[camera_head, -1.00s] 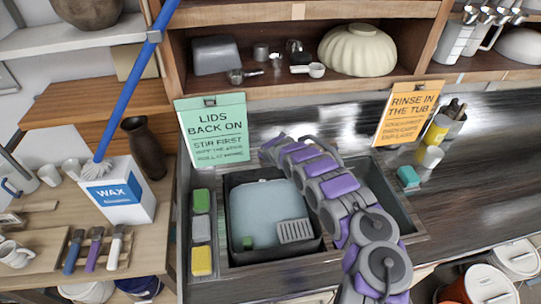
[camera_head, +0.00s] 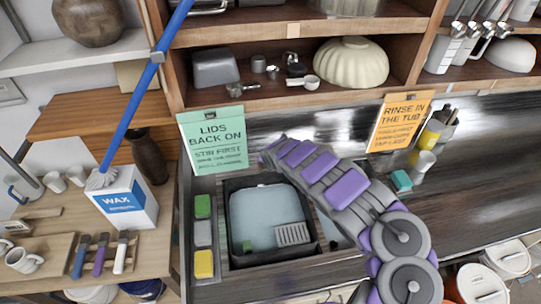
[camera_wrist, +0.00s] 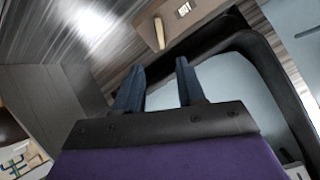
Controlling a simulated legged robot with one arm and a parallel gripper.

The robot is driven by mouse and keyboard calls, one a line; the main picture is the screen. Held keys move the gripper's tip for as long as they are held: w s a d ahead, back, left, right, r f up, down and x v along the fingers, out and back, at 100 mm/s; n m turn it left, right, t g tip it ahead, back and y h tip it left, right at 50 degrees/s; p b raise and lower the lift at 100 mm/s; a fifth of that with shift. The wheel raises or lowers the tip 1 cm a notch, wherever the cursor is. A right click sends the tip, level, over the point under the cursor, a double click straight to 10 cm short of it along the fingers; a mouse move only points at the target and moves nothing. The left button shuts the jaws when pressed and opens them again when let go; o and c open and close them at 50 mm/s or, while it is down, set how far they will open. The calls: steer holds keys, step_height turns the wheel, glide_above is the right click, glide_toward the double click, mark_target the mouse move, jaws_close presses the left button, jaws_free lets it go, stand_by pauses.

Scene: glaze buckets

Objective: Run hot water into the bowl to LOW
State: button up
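In the wrist view my gripper (camera_wrist: 160,88) has its two dark fingers apart, with nothing between them. It is over the sink area, near the rim of a black tub (camera_wrist: 268,62). A short wooden handle (camera_wrist: 158,33) on a light base shows just beyond the fingers, with a small label (camera_wrist: 183,9) beside it. In the head view the fingertips are hidden behind my arm. The black tub (camera_head: 232,238) sits in the sink and holds pale water. A cream ribbed bowl (camera_head: 350,65) lies upside down on the shelf; I cannot tell if it is the task's bowl. No spout is clearly visible.
A green sign (camera_head: 213,140) and an orange sign (camera_head: 400,122) stand behind the sink. Sponges (camera_head: 203,235) line its left side. A wax box (camera_head: 128,200) stands on the left table.

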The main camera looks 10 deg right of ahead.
steer(key=p+v, duration=0.4)
steer(key=p, duration=0.2)
steer(key=shift+r, duration=0.3)
steer(key=shift+s+d, duration=0.1)
stand_by(7.0)
